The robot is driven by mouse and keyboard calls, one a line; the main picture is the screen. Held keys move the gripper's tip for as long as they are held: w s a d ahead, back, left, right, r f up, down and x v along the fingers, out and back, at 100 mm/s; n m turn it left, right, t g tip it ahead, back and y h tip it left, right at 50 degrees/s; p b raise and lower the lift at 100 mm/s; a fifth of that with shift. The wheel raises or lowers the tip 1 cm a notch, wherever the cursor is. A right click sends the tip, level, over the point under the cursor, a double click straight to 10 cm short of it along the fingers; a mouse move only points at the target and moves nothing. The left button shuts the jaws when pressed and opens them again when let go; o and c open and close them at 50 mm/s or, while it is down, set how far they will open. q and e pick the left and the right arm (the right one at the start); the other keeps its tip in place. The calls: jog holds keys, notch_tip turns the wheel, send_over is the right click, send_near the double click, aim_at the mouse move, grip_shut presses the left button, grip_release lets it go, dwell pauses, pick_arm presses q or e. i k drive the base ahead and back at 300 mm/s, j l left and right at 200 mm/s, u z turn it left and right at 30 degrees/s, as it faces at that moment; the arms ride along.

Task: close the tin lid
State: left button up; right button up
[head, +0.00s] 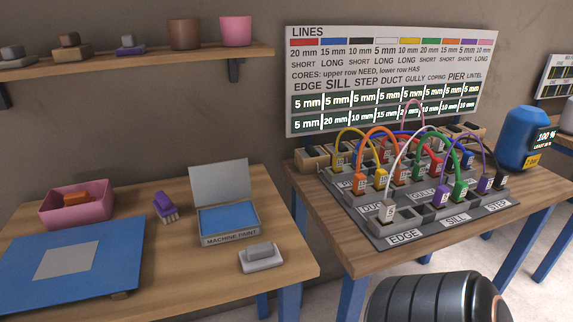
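The tin (229,238), labelled MACHINE PAINT, sits on the left wooden table near its right side. It is a shallow grey box with a blue inside. Its lid (220,182) is open, standing nearly upright and leaning slightly back along the tin's rear edge. Neither of my grippers shows in the head view, so I cannot see where they are relative to the tin or lid.
Near the tin are a grey-white block (261,257), a purple brush (166,207), a pink bin (77,203) and a blue board (70,265). The right table holds a cable-filled panel (405,238) and a blue container (517,137). A shelf (140,60) hangs above.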

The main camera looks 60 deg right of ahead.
aim_at(212, 184)
jog(key=z, duration=1.5)
jog(key=i+j+z, duration=0.25)
jog(key=i+j, duration=0.35)
